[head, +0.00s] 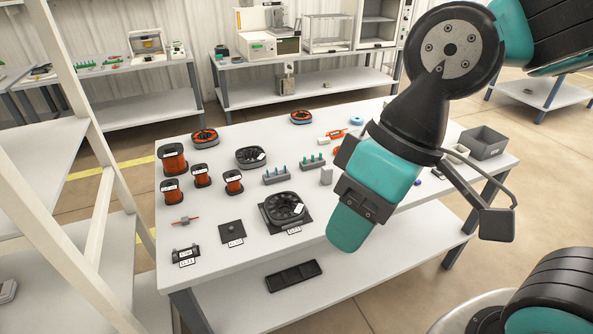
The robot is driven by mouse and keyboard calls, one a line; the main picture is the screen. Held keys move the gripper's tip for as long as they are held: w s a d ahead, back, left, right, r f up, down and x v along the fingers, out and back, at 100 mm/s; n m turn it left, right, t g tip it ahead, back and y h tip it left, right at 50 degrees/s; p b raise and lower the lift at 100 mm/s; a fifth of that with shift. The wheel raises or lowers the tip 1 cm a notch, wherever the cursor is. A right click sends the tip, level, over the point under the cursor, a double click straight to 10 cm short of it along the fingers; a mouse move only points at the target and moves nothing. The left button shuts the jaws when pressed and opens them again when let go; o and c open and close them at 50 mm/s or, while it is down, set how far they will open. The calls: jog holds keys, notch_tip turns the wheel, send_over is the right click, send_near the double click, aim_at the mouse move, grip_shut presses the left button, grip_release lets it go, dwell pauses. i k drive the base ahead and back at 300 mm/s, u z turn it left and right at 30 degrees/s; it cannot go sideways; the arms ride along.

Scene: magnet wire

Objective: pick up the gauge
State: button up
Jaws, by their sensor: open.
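Copper wire spools (173,160) stand behind the gauge. A labelled black stand (185,256) and a dark square plate (231,232) are near it. A black reel (285,208) sits on a plate at the front middle. A white shelf rack (95,190) rises left of the table.

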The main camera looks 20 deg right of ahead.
aim_at(327, 170)
jog(key=i, duration=0.95)
jog(key=z, duration=0.45)
